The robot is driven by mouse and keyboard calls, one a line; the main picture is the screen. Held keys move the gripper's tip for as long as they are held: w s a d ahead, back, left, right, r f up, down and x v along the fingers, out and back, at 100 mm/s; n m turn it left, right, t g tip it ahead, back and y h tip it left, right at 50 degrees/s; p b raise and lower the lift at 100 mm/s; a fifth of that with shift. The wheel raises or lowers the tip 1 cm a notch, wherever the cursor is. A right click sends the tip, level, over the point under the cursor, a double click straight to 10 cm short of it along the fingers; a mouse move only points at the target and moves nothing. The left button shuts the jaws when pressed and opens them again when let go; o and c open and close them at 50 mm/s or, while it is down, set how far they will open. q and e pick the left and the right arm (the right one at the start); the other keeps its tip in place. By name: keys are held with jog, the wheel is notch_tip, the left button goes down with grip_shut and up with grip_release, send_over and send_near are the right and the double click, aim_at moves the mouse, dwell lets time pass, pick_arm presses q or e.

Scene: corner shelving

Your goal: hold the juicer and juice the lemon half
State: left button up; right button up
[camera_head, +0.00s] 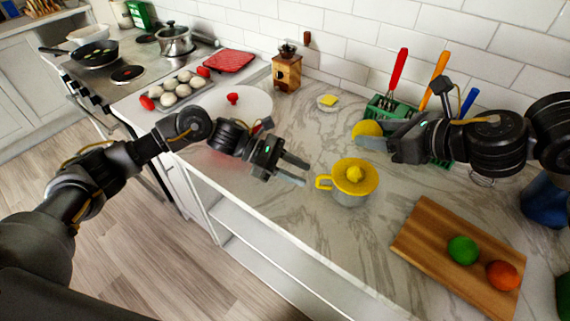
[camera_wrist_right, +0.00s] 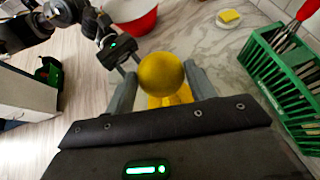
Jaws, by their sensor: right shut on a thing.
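My right gripper (camera_head: 376,143) is shut on the lemon half (camera_head: 366,128), above the counter and behind the juicer in the head view. In the right wrist view the lemon half (camera_wrist_right: 161,73) sits between both fingers, rounded side toward the camera. Part of the yellow juicer (camera_wrist_right: 172,98) shows beyond it, mostly hidden.
A wooden board (camera_head: 430,241) with a green and an orange fruit lies at the right. A green utensil rack (camera_head: 384,106) stands by the wall near my right arm. A butter dish (camera_head: 327,102) and a bowl (camera_head: 254,96) are farther back. The counter's front edge is near the juicer.

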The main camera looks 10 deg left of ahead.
pick_arm(q)
jog(key=shift+x, duration=1.65)
grip_shut()
jog(key=shift+c, duration=0.9)
grip_release()
